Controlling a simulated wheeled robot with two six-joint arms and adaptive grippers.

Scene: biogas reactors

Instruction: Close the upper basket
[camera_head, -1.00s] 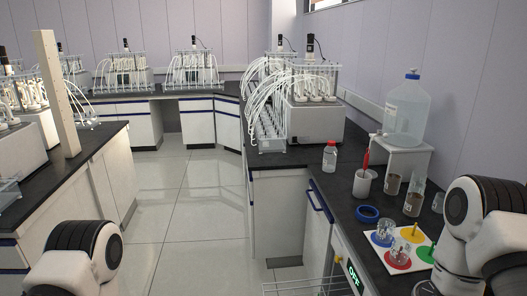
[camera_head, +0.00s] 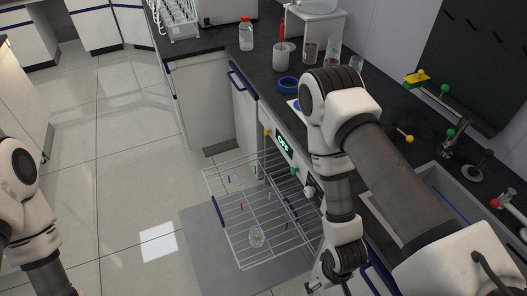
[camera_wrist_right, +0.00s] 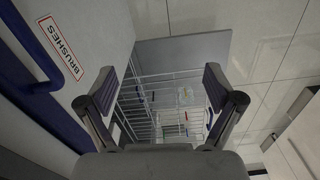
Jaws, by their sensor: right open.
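The upper basket (camera_head: 221,214) is a white wire rack pulled out from under the right-hand counter in the head view. A clear glass item (camera_head: 257,238) and a few small coloured pieces lie in it. My right gripper (camera_head: 327,273) hangs at the basket's right side by the counter front, partly cut off by the picture's lower edge. In the right wrist view my right gripper (camera_wrist_right: 165,95) is open and empty. The basket wires (camera_wrist_right: 165,75) show beyond and between its fingers, apart from them. My left arm is at the left edge; its gripper is out of view.
A grey open door panel (camera_head: 195,245) lies low under the basket. The appliance front has a lit green display (camera_head: 283,144). A drawer labelled BRUSHES (camera_wrist_right: 62,48) is close to the right gripper. The tiled floor left of the basket is clear.

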